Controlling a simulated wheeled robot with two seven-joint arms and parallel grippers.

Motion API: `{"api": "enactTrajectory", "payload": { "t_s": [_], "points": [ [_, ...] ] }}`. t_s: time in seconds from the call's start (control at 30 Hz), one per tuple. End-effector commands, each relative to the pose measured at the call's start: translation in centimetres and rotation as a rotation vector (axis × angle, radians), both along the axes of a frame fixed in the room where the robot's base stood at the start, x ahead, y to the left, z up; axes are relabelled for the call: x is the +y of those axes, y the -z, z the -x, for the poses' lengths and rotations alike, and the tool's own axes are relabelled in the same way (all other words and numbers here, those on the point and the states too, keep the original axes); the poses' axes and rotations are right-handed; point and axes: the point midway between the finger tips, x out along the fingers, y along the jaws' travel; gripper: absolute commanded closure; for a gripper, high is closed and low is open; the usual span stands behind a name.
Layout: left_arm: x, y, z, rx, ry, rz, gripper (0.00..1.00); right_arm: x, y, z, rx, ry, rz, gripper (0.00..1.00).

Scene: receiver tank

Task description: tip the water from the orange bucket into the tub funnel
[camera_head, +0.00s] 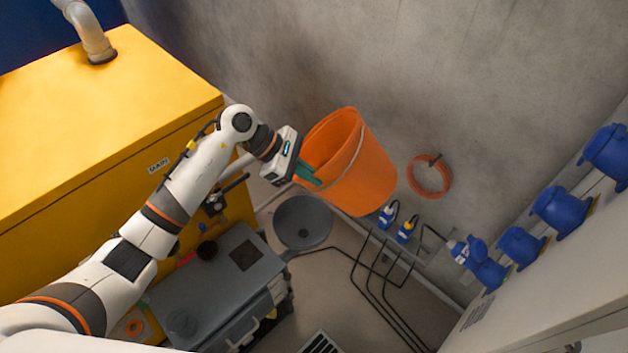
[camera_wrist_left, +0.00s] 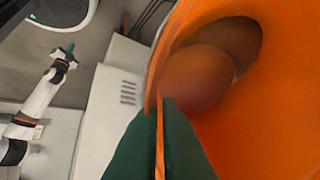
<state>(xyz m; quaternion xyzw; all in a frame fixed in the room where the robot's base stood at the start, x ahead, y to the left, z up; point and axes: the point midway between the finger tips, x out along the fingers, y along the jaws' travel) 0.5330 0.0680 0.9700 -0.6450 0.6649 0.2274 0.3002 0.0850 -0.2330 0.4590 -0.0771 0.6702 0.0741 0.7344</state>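The orange bucket (camera_head: 355,165) is held up in front of the grey wall, tilted, with its mouth toward the upper left. My left gripper (camera_head: 308,175) is shut on its rim; in the left wrist view the green fingers (camera_wrist_left: 160,140) pinch the orange wall (camera_wrist_left: 265,120). A darker rounded patch (camera_wrist_left: 215,65) shows inside the bucket; I cannot tell whether it is water. A dark grey round dish (camera_head: 302,222), apparently the tub funnel, is below and left of the bucket. My right gripper (camera_wrist_left: 66,52) is small in the left wrist view; its opening is unclear.
A yellow cabinet (camera_head: 100,130) marked MAIN stands at the left. A grey case (camera_head: 215,290) is below the arm. Blue valves (camera_head: 560,210) line the right side. An orange hose coil (camera_head: 429,175) hangs on the wall, and black pipes (camera_head: 375,275) cross the floor.

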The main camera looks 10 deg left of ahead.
Motion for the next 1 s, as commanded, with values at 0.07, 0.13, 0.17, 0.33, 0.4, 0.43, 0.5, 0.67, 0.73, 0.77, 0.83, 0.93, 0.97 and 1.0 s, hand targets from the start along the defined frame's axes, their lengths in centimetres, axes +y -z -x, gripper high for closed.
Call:
{"api": "enactTrajectory", "payload": {
  "t_s": [0.07, 0.13, 0.17, 0.33, 0.4, 0.43, 0.5, 0.67, 0.73, 0.77, 0.83, 0.93, 0.97, 1.0],
  "points": [
    [0.1, -0.4, -0.2, -0.007, -0.001, 0.027, 1.0, 0.0, 0.5, 0.0, 0.0, 0.0, 0.0, 1.0],
    [0.1, -0.5, -0.2, -0.005, -0.001, 0.038, 1.0, 0.0, 0.5, 0.0, 0.0, 0.0, 0.0, 1.0],
    [0.1, -0.6, -0.2, -0.005, 0.0, 0.041, 1.0, 0.0, 0.5, 0.0, 0.0, 0.0, 0.0, 1.0],
    [0.1, -0.7, -0.2, -0.004, 0.0, 0.042, 1.0, 0.0, 0.5, 0.0, 0.0, 0.0, 0.0, 1.0],
    [0.1, -0.7, -0.2, -0.004, 0.0, 0.042, 1.0, 0.0, 0.5, 0.0, 0.0, 0.0, 0.0, 1.0],
    [0.1, -0.7, -0.2, -0.004, 0.0, 0.042, 1.0, 0.0, 0.5, 0.0, 0.0, 0.0, 0.0, 1.0],
    [0.2, -0.6, -0.2, -0.002, 0.0, 0.048, 1.0, 0.0, 0.7, 0.0, 0.0, 0.0, 0.0, 1.0],
    [0.6, -0.6, -0.3, 0.004, -0.001, 0.093, 1.0, 0.0, 1.8, 0.0, 0.0, 0.0, 0.0, 1.0],
    [0.7, -0.7, -0.3, 0.008, -0.001, 0.117, 1.0, -0.1, 2.2, 0.0, 0.0, -0.001, 0.001, 1.0],
    [0.8, -0.8, -0.3, 0.009, -0.001, 0.127, 1.0, -0.1, 2.4, 0.0, 0.001, -0.001, 0.001, 1.0],
    [1.0, -0.9, -0.3, 0.012, -0.001, 0.151, 1.0, -0.1, 2.8, 0.0, 0.001, -0.001, 0.001, 1.0],
    [1.2, -1.1, -0.4, 0.017, -0.001, 0.183, 1.0, -0.2, 3.4, 0.0, 0.001, -0.001, 0.002, 1.0],
    [1.3, -1.1, -0.4, 0.019, -0.001, 0.192, 1.0, -0.2, 3.6, 0.0, 0.001, -0.001, 0.002, 1.0],
    [1.4, -1.2, -0.4, 0.021, -0.001, 0.205, 1.0, -0.2, 3.8, 0.0, 0.001, -0.001, 0.002, 1.0]
  ]
}}
